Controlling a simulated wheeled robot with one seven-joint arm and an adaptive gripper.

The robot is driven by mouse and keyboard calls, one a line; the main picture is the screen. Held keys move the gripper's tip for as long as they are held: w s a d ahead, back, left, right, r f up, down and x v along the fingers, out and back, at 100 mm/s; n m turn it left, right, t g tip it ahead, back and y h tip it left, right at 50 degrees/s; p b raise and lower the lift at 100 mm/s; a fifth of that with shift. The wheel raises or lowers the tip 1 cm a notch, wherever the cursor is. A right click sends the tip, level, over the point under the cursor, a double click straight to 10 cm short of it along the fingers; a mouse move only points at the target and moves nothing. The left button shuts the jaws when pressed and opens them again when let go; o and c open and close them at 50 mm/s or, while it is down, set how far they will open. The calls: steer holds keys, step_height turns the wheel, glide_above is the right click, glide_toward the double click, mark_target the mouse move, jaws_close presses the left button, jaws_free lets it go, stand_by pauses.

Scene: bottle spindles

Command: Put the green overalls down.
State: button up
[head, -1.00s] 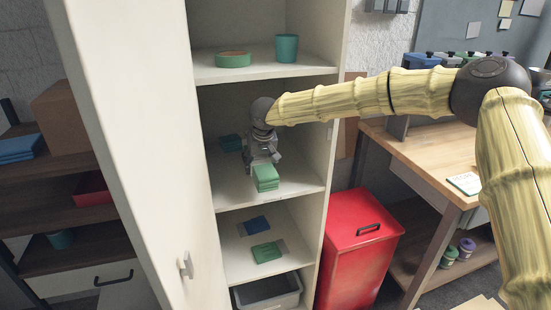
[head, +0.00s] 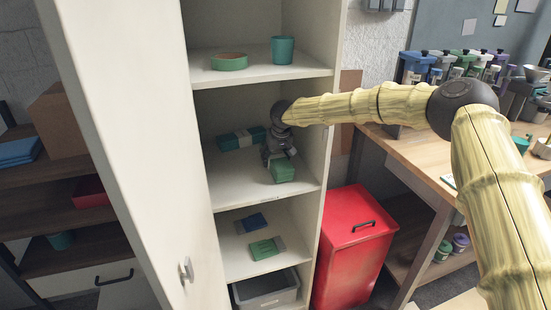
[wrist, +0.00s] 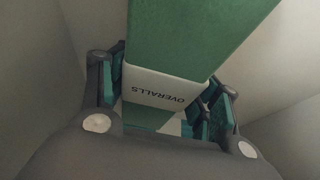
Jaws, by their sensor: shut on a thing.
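The green overalls (head: 283,173) are a folded green bundle at the front of the cabinet's middle shelf space. In the wrist view the bundle (wrist: 200,35) has a white band reading "OVERALLS" and lies between my fingers. My gripper (head: 279,155) is shut on it, reaching in from the right; its fingers (wrist: 166,98) sit on both sides of the bundle. The middle shelf (head: 235,184) is just below. I cannot tell whether the bundle touches it.
A teal folded bundle (head: 240,139) with a pale band lies further back on the middle shelf. Below are a blue bundle (head: 253,221) and a green bundle (head: 264,248). The cabinet door (head: 110,130) stands open left. A red bin (head: 350,245) stands right. The middle shelf's left front is bare.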

mark_target(277, 155)
steer(key=shift+w+f, duration=0.1)
steer(key=shift+f, duration=0.45)
steer(key=o, duration=1.2)
steer(key=shift+f, duration=0.1)
steer(key=shift+c, duration=0.2)
steer(key=b+v, duration=0.1)
steer(key=v, duration=0.4)
steer(key=s+d, duration=0.1)
steer(key=s, duration=0.3)
steer(key=s+d+b, duration=0.1)
steer(key=s, duration=0.2)
steer(key=s+d+b, duration=0.1)
steer(key=s, duration=0.3)
steer(key=shift+s+d, duration=0.3)
